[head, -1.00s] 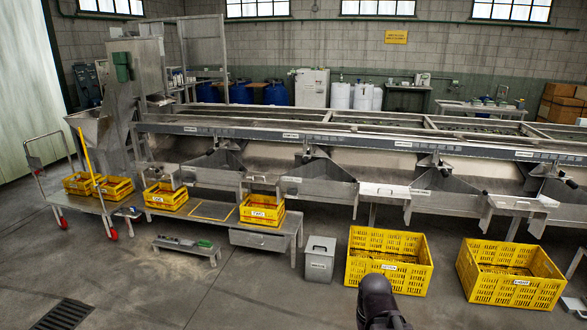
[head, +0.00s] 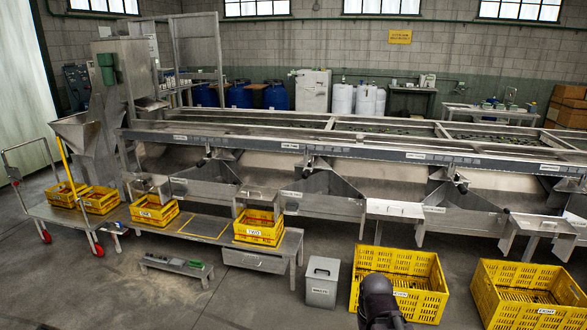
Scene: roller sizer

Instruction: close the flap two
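A row of sloped metal outlet chutes runs along the front of the long steel sizer. The second outlet from the left ends in a small metal flap with a handle (head: 257,192), above a yellow crate whose label appears to read TWO (head: 260,234). Whether this flap is open or shut is too small to tell. A dark rounded part of my own arm shows at the bottom edge, in front of a large yellow crate. My gripper itself is not in view, and nothing of mine touches the flap.
A grey lidded bin (head: 321,281) and large yellow crates (head: 400,282) (head: 528,295) stand on the floor at the front right. A low metal bench (head: 200,241) carries smaller crates at the left, with a small step (head: 177,264) before it.

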